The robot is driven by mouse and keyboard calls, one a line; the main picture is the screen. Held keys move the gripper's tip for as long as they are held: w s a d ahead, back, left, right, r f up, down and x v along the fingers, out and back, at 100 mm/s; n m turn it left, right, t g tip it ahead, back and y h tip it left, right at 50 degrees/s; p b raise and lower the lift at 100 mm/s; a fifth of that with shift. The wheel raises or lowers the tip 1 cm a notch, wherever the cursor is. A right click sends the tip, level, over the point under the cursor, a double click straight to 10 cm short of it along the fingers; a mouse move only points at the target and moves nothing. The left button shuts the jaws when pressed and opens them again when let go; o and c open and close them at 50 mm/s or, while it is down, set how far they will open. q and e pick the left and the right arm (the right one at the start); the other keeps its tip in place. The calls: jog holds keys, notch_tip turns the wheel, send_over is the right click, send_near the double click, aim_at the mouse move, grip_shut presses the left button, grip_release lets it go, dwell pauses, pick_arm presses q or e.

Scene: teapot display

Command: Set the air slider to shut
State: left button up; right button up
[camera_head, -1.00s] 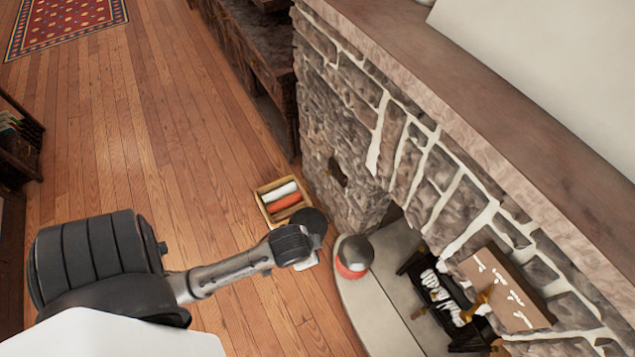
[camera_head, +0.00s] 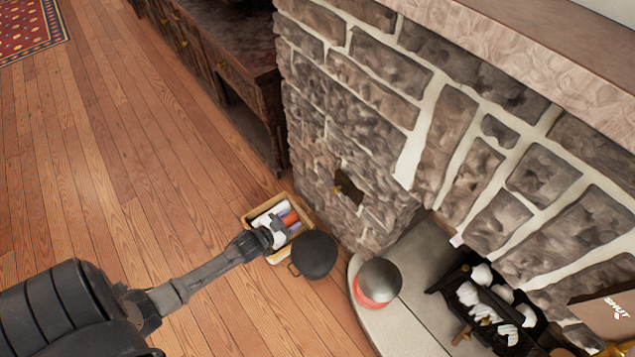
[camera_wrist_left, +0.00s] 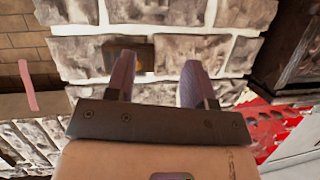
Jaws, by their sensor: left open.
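A dark plate with a brass knob (camera_head: 346,190), which looks like the air slider, is set in the stone fireplace wall. In the left wrist view a brownish plate (camera_wrist_left: 143,54) shows on the stone ahead, partly behind the left finger. How the slider is set cannot be read. My left gripper (camera_head: 274,229) is open and empty, in front of the wall and apart from the knob. Its two fingers (camera_wrist_left: 157,80) are spread in the wrist view. My right gripper is not in view.
A wooden box (camera_head: 248,222) with coloured rolls stands on the floor, beside a black pot (camera_head: 314,256). A grey and red round object (camera_head: 378,281) is on the pale hearth (camera_head: 405,327). A grate with white pieces (camera_head: 480,300) stands at right. Floor at left is clear.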

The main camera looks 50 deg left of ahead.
aim_at(334, 191)
pick_arm(q)
notch_tip(334, 191, up, 6)
jog(key=w+d+f+t+h, duration=0.1)
jog(key=d+t+h, duration=0.1)
jog(key=d+t, duration=0.15)
jog(key=shift+t, duration=0.25)
jog(key=shift+w+d+r+b, duration=0.1)
jog(key=shift+w+b, duration=0.85)
jog(key=shift+w, duration=1.3)
jog(key=shift+w+d+r+b, duration=0.15)
jog(key=shift+w+b, duration=0.8)
jog(key=shift+w, duration=1.35)
jog(key=shift+w+d+b, duration=0.1)
jog(key=shift+w+b, duration=0.85)
jog(key=shift+w, duration=1.3)
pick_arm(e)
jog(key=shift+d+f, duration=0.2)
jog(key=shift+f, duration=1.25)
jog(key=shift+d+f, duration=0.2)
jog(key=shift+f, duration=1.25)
pick_arm(q)
jog(key=shift+c, duration=0.4)
grip_shut()
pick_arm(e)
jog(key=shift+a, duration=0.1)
